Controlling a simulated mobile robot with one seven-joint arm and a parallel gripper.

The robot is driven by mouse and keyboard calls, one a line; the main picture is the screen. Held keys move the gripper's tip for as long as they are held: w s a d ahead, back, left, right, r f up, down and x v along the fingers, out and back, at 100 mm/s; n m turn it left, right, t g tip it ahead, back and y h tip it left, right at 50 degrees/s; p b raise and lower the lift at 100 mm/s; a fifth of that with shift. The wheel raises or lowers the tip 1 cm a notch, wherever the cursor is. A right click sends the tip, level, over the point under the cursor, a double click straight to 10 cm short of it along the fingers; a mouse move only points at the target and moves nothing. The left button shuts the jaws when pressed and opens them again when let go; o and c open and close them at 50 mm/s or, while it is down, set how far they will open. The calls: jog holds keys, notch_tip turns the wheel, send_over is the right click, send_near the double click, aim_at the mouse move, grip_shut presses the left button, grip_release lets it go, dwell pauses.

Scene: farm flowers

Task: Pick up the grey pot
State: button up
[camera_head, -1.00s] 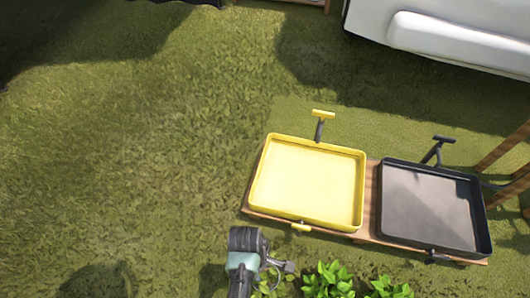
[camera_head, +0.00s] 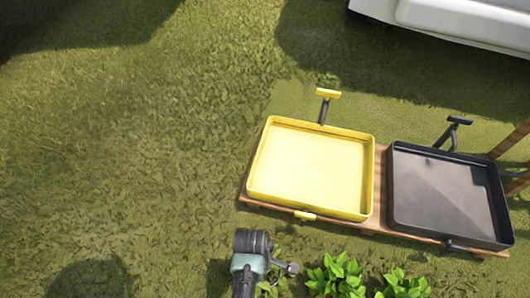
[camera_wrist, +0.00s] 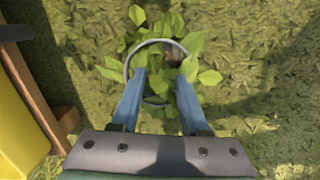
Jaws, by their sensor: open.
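A grey pot (camera_wrist: 128,66) with a leafy green plant in it shows in the wrist view, its round rim partly covered by leaves. My gripper (camera_wrist: 161,76) is open, with its two blue fingers reaching over the near side of the pot. The fingertips are among the leaves at the rim; I cannot tell whether they touch the pot. In the head view my gripper (camera_head: 285,268) is at the bottom, above some green leaves; the pot itself is not clear there.
A yellow tray (camera_head: 258,190) and a black tray (camera_head: 400,225) stand on a wooden board (camera_head: 380,205) right of my arm. More leafy plants (camera_head: 335,278) are at the bottom, right of my gripper. A white object (camera_head: 450,22) is at top right. Grass on the left is clear.

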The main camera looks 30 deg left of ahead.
jog(key=shift+f, duration=0.2)
grip_shut()
dwell(1.3)
